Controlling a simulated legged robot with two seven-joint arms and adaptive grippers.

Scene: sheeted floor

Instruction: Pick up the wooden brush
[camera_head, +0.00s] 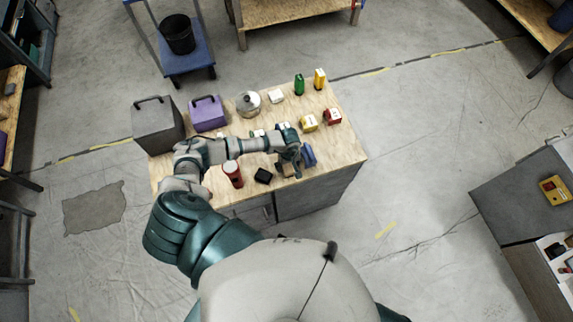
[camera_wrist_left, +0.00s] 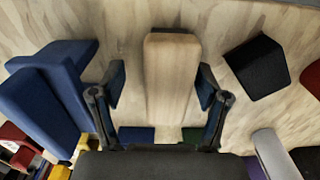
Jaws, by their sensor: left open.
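The wooden brush shows in the left wrist view as a pale wooden block (camera_wrist_left: 171,75) lying on the wooden tabletop; any bristles are hidden. My left gripper (camera_wrist_left: 163,90) is open, with one finger on each side of the block and a visible gap to it on both sides. I cannot tell how far above the tabletop the fingertips are. In the head view my left gripper (camera_head: 289,161) is over the table's front right part, largely covering the brush. My right gripper is not in view.
A blue object (camera_wrist_left: 45,85) lies left of the brush and a black block (camera_wrist_left: 258,68) right of it in the wrist view. In the head view a red can (camera_head: 233,174), a purple box (camera_head: 207,113), a grey toolbox (camera_head: 157,124) and a metal pot (camera_head: 249,104) share the table.

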